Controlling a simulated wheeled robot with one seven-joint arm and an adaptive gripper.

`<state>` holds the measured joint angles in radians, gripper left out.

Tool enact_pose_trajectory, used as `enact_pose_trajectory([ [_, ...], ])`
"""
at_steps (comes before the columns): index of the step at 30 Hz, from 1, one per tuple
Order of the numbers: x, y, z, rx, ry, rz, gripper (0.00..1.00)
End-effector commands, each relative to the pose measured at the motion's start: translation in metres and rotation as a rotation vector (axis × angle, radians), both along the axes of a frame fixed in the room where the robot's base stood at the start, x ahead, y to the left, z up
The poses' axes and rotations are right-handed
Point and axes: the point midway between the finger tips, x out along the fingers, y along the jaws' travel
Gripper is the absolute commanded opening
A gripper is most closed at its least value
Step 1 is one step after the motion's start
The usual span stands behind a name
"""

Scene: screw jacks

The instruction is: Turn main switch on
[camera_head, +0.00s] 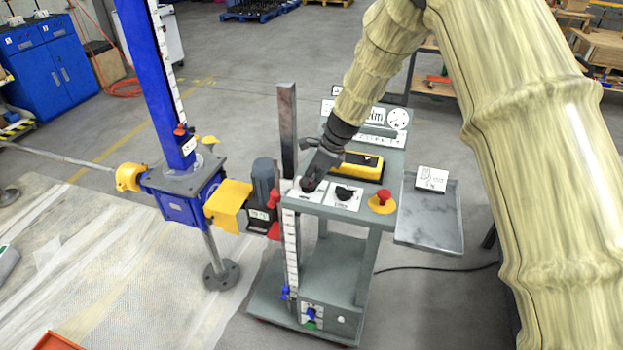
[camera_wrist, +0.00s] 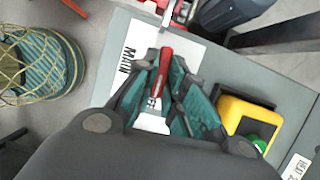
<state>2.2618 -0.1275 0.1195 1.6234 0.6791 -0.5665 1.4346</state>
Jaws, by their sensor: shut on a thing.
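The main switch (camera_head: 308,184) sits on a white plate at the front left corner of the grey control cart's top. In the wrist view its red handle (camera_wrist: 164,72) lies between my fingers, beside a white plate (camera_wrist: 130,62) lettered MAIN. My gripper (camera_head: 316,176) reaches down onto the switch from above. In the wrist view, my gripper (camera_wrist: 163,92) is closed around the red handle, with the teal finger pads on both sides. The fingers hide much of the switch, and I cannot read its position.
A second black switch (camera_head: 345,193) is just right of the main one. A red stop button on a yellow base (camera_head: 382,203) is farther right. A yellow box (camera_head: 358,167) lies behind. A blue screw jack (camera_head: 180,185) stands left; a grey tray (camera_head: 430,228) is at right.

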Motion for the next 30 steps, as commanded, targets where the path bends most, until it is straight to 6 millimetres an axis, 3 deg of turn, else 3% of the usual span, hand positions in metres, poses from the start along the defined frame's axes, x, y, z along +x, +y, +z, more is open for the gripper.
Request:
enact_pose_trajectory([
  [30, 0.011, 0.002, -0.001, -0.001, -0.001, 0.890, 0.00],
])
